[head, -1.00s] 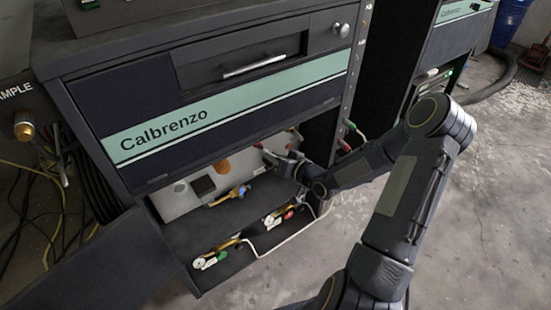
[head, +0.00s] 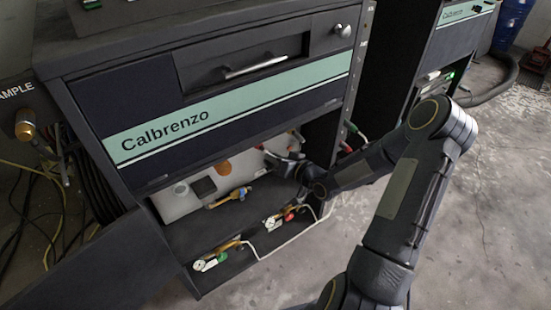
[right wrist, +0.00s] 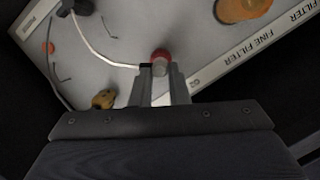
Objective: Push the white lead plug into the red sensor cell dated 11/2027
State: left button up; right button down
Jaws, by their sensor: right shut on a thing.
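My right gripper (head: 278,157) is inside the open lower bay of the Calbrenzo cabinet, close to the pale panel. In the right wrist view its fingers (right wrist: 161,76) are shut on a small pale piece, seemingly the white lead plug (right wrist: 159,70). The white lead (right wrist: 108,58) curves from the panel's upper left to the fingertips. A round red part, seemingly the red sensor cell (right wrist: 161,54), shows right at the fingertips, against the plug. I cannot tell how deep the plug sits, and no date is readable. My left gripper is not in view.
The pale panel (head: 180,201) carries an orange knob (right wrist: 240,8) and a brass fitting (right wrist: 104,98). Two gauge assemblies (head: 212,262) (head: 275,220) lie on the bay's dark floor. The cabinet (head: 215,100) overhangs the bay. Concrete floor is open at right.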

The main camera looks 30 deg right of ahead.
jog(key=shift+w+b, duration=0.3)
jog(key=shift+w, duration=0.3)
jog(key=c, duration=1.3)
grip_release()
jog(key=shift+s, duration=0.15)
